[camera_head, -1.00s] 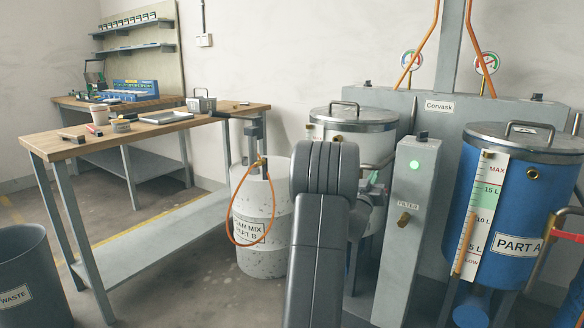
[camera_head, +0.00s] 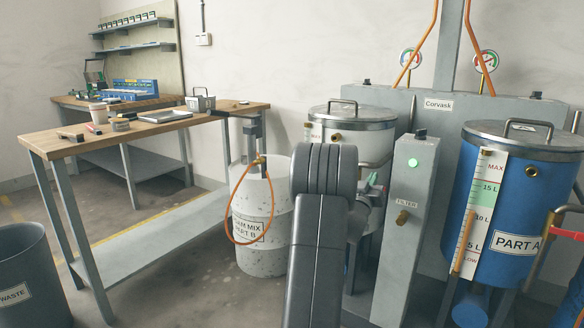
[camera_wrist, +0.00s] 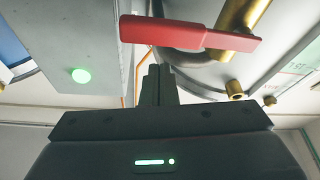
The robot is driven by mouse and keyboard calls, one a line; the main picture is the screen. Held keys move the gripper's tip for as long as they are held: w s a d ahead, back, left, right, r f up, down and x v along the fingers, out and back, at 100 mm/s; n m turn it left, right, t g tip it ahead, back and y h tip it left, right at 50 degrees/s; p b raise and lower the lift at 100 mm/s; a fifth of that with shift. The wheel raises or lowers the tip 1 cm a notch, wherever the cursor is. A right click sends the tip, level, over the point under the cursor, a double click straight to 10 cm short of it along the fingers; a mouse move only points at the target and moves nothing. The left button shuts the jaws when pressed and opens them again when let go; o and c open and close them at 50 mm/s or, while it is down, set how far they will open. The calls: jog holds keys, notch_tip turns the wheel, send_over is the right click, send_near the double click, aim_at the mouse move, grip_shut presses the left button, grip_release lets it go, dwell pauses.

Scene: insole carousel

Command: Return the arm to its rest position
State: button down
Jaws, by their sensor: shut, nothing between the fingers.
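My arm (camera_head: 322,215) rises in the middle of the head view, folded at the elbow, and its forearm and gripper are mostly hidden behind it. In the wrist view my gripper (camera_wrist: 156,82) has its two dark fingers together, with nothing between them. The fingertips appear just below a red lever handle (camera_wrist: 185,34) in that picture. I cannot tell whether they touch it.
The filter post (camera_head: 402,235) with a green light stands right of my arm, before the pale tank (camera_head: 360,137) and the blue Part A tank (camera_head: 495,215). A Part B cylinder (camera_head: 262,262) is left of the arm. The workbench (camera_head: 75,146) and waste bin (camera_head: 20,250) are farther left.

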jog(key=a+r+p+v, duration=0.1)
jog(key=r+p+v, duration=0.1)
jog(key=v, duration=0.7)
jog(key=w+d+b, duration=0.3)
jog(key=w+d, duration=0.2)
jog(key=w, duration=0.3)
jog(key=w+a+r+n+y+p, duration=0.1)
jog(key=a+r+n+y+p, duration=0.2)
jog(key=n+p, duration=0.4)
jog(key=shift+w+a+r+n+p, duration=0.15)
jog(key=shift+w+r+n+p, duration=0.5)
jog(key=shift+p, duration=2.6)
jog(key=shift+s+a+r+m, duration=0.1)
jog(key=shift+s+r+m, duration=0.15)
jog(key=shift+s+r, duration=0.05)
